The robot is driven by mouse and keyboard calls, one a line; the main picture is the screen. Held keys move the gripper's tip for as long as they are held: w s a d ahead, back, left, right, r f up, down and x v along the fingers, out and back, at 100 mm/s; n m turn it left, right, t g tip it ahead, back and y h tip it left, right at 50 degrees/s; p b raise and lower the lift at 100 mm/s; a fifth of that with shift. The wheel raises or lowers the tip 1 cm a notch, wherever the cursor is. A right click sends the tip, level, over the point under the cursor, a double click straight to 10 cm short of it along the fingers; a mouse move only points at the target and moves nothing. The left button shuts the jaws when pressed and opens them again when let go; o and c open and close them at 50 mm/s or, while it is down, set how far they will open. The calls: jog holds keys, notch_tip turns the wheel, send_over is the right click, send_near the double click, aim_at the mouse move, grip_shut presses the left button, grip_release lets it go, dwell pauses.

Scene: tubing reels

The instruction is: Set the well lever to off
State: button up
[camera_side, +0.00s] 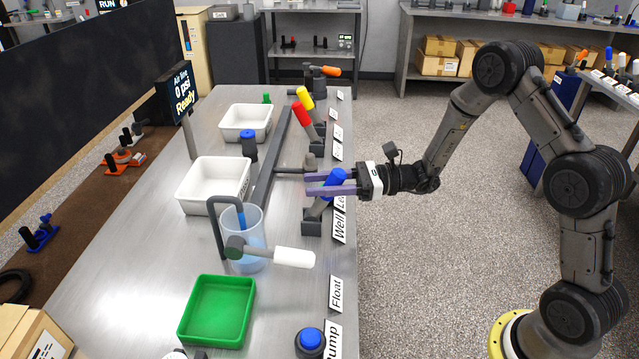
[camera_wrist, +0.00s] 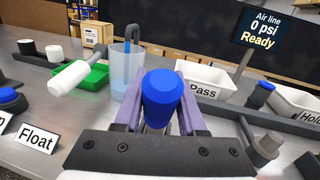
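The well lever (camera_side: 335,177) has a blue handle and a dark base, beside the partly covered "Well" label (camera_side: 339,226) at the bench's right edge. Its handle leans up and to the right in the side view. My gripper (camera_side: 317,183) reaches in from the right with its purple fingers on both sides of the handle. The fingers look apart; contact with the handle cannot be made out.
The white-handled float lever (camera_side: 294,257) and a clear beaker (camera_side: 247,222) stand nearby. Red (camera_side: 301,114) and yellow (camera_side: 305,98) levers stand farther back. A grey bar (camera_side: 268,165), white bins (camera_side: 214,181) and a green tray (camera_side: 217,309) are on the bench. The display (camera_side: 181,91) reads 0 psi, Ready.

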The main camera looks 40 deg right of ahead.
grip_shut()
dwell(1.0)
